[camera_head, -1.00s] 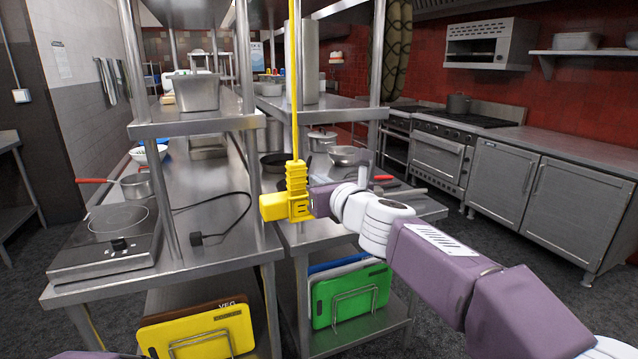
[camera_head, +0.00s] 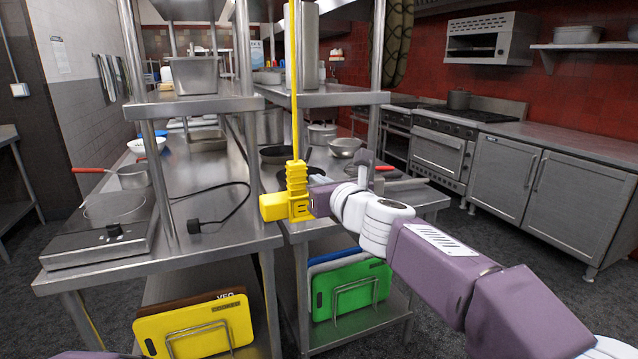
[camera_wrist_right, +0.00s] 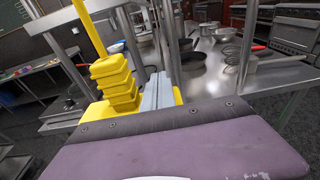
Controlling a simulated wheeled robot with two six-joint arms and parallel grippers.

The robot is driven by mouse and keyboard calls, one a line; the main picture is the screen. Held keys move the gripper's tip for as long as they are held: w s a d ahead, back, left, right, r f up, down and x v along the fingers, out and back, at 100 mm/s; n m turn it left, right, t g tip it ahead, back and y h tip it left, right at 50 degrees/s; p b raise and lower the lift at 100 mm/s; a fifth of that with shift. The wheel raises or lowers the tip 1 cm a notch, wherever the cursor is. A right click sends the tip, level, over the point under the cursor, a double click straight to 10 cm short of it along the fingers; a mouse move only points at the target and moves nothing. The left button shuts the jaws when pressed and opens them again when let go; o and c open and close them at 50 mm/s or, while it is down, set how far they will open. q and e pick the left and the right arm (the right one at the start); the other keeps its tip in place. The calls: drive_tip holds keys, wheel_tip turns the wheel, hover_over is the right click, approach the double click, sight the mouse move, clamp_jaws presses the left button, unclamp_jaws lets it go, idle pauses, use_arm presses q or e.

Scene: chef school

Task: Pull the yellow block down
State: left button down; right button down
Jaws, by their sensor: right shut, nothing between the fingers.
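The yellow block (camera_head: 273,207) hangs at the lower end of a thin yellow cord or bar, with a stepped yellow neck above it. My right gripper (camera_head: 306,206) is right up against its right side in the head view. In the right wrist view the stepped yellow neck (camera_wrist_right: 114,84) stands just left of my shut grey fingers (camera_wrist_right: 158,90), with yellow parts on both sides of them. Nothing shows between the fingers. The fingertips are partly hidden in the head view, and I cannot tell exactly where they touch the block. My left gripper is out of view.
Steel counters with a hot plate (camera_head: 105,238) and a red-handled pan (camera_head: 132,176) stand at left. A steel shelf (camera_head: 325,97) and posts are close behind the block. Yellow (camera_head: 195,328) and green (camera_head: 350,287) cutting boards sit below. The floor at right is open.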

drive_tip(key=shift+r+p, duration=2.65)
drive_tip(key=shift+r, duration=0.15)
drive_tip(key=shift+s, duration=0.15)
drive_tip(key=p+v, duration=0.1)
drive_tip(key=v, duration=0.6)
drive_tip(key=shift+s+r+p, duration=0.35)
drive_tip(key=shift+r, duration=0.1)
drive_tip(key=shift+d, duration=0.1)
